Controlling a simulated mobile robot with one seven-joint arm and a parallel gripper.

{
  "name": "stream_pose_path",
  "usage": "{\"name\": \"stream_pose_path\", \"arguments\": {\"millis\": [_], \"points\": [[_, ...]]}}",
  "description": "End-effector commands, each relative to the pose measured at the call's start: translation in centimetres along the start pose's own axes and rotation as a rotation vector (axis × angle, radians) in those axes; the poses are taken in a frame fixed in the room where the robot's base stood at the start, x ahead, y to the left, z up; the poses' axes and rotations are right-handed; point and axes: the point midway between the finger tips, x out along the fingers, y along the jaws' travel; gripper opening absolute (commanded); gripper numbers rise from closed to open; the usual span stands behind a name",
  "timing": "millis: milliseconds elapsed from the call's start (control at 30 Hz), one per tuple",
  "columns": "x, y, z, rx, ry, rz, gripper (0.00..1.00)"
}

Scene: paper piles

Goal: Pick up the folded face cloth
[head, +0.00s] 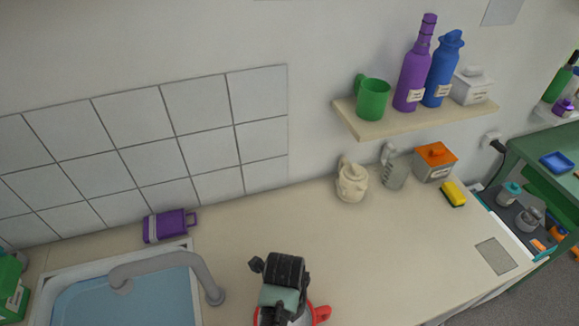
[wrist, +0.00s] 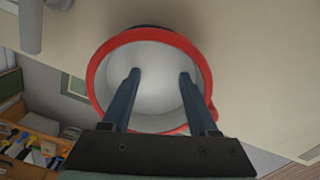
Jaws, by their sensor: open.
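I cannot make out a folded face cloth for certain. A flat grey-beige square (head: 495,256) lies near the right end of the counter in the head view; I cannot tell whether it is cloth. My gripper (wrist: 160,75) is open in the wrist view, with two dark fingers apart over a white bowl-like vessel with a red rim (wrist: 205,82). Nothing shows between the fingers. The vessel's inside looks empty where I can see it. In the head view my arm hides most of the vessel, and its red handle (head: 322,314) sticks out at the right.
The sink (head: 40,312) and tap (head: 160,260) are at the left, with a purple item (head: 170,226) behind. A cream jug (head: 352,182), orange-lidded canister (head: 435,164) and yellow sponge (head: 453,194) stand at the back right under a shelf (head: 420,118). The middle counter is clear.

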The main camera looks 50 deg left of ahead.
Motion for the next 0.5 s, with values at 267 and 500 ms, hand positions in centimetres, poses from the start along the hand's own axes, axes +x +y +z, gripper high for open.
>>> {"name": "stream_pose_path", "arguments": {"millis": [267, 500], "points": [[3.1, 0.0, -0.2, 0.0, 0.0, 0.0, 0.6], [3.3, 0.0, -0.1, 0.0, -0.001, -0.001, 0.6]]}}
